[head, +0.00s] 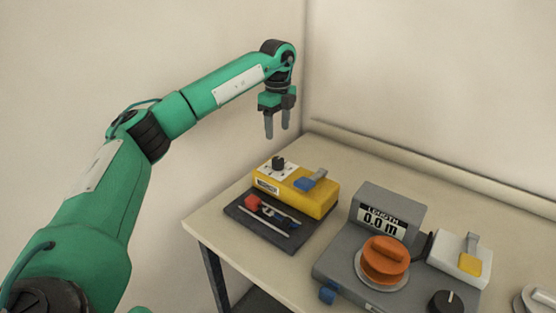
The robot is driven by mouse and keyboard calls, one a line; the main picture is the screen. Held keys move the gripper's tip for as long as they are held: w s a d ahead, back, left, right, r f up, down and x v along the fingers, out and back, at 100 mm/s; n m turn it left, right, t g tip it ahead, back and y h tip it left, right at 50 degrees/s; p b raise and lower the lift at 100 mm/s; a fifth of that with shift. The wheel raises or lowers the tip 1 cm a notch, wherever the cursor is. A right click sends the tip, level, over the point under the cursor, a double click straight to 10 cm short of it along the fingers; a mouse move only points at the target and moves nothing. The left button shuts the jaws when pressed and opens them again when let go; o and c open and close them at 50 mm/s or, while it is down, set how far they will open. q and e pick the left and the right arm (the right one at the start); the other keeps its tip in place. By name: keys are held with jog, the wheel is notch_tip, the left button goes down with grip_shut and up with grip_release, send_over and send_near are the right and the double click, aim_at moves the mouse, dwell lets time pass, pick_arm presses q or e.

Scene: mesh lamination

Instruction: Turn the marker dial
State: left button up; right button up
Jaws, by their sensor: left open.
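My left gripper (277,131) points straight down with its two fingers apart and nothing between them. It hangs in the air above the yellow box (318,204) at the back left of the table. This box has a white panel with a black knob (278,163) and a blue-tipped lever (311,181). A grey machine (333,255) carries a large orange dial (384,261) and another black knob with a light pointer line (446,301) at the lower right. I cannot tell which knob is the marker dial. My right gripper is out of view.
A dark tray (292,245) with small tools lies in front of the yellow box. The table's back strip (390,165) is clear.

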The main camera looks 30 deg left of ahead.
aim_at(278, 159)
pick_arm(q)
notch_tip(278, 159, down, 11)
jog(key=shift+f, duration=0.2)
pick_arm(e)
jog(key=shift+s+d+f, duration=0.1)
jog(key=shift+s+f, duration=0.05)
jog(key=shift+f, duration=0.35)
pick_arm(q)
jog(key=c, duration=1)
jog(key=shift+o, duration=0.2)
jog(key=shift+r+p, duration=0.1)
jog(key=shift+p, duration=0.2)
